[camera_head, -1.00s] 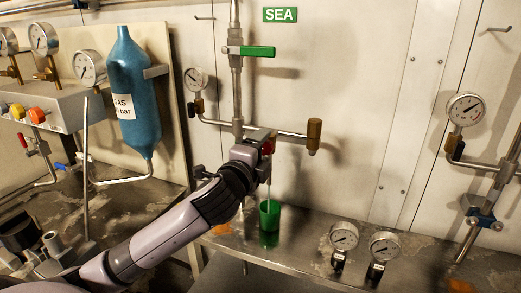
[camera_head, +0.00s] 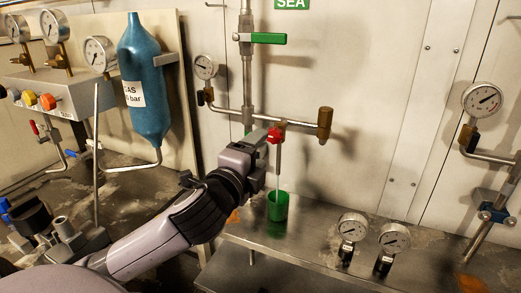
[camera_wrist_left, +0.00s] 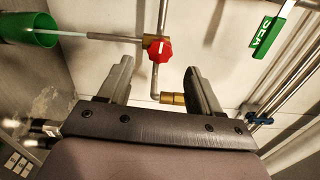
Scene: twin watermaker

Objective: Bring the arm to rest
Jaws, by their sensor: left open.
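My left gripper (camera_head: 262,143) is open and empty, just left of and below the red valve knob (camera_head: 275,135). In the left wrist view the open jaws (camera_wrist_left: 158,75) point towards the red knob (camera_wrist_left: 159,49), which lies beyond the fingertips, apart from them. A thin pale stream runs from the spout (camera_wrist_left: 115,38) below the knob into a green cup (camera_wrist_left: 28,25). In the head view the green cup (camera_head: 278,208) stands upright on the metal bench under the spout. My right gripper does not show.
A brass-ended pipe (camera_head: 325,122) and a green-handled valve (camera_head: 268,38) are on the wall close by. Two gauges (camera_head: 352,228) (camera_head: 394,238) stand on the bench (camera_head: 305,248) right of the cup. A blue gas bottle (camera_head: 143,85) is at left.

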